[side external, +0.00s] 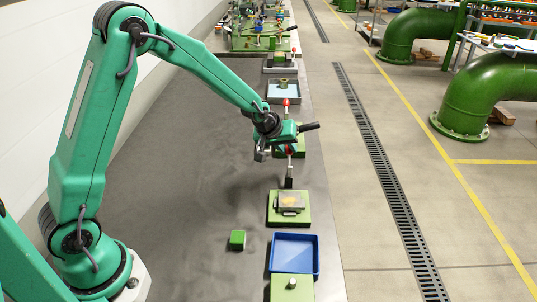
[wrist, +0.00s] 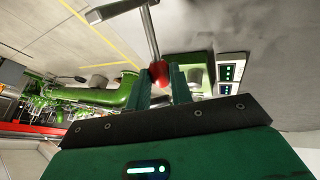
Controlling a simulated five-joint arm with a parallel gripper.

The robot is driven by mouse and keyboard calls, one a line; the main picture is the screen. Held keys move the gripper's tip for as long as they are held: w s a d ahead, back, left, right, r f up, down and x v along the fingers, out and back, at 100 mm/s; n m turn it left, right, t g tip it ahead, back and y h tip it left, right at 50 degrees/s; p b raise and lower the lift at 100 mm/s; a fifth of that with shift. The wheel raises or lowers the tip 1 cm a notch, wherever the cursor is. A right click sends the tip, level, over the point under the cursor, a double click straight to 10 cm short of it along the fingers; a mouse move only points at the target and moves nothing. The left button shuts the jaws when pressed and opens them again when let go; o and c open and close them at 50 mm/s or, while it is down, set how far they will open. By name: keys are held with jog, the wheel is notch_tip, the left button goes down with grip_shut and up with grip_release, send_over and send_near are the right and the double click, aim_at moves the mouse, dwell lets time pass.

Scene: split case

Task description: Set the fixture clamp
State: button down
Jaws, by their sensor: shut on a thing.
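The fixture clamp has a metal lever (wrist: 150,30) with a red knob (wrist: 159,73), seen in the wrist view. My gripper (wrist: 161,82) is shut on the red knob, with one finger on each side of it. In the side view my gripper (side external: 289,147) is at the top of the clamp's upright lever, and the knob is partly hidden by the fingers. The lever rises from a dark post (side external: 288,183) at the back of a green fixture base (side external: 273,218). A metal-framed piece (side external: 291,202) with a yellowish middle sits on that base.
A blue tray (side external: 294,237) stands in front of the fixture, and a green block (side external: 237,240) lies to its left. A green plate with a pale knob (side external: 291,284) is nearest the camera. Another red-knobbed lever (side external: 286,102) stands behind my gripper. The bench's left side is clear.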

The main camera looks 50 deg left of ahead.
jog(key=shift+d, duration=0.1)
jog(key=c, duration=1.2)
grip_release()
jog(key=shift+c, duration=0.2)
jog(key=v, duration=0.7)
jog(key=shift+s+r, duration=0.25)
jog(key=shift+r, duration=0.05)
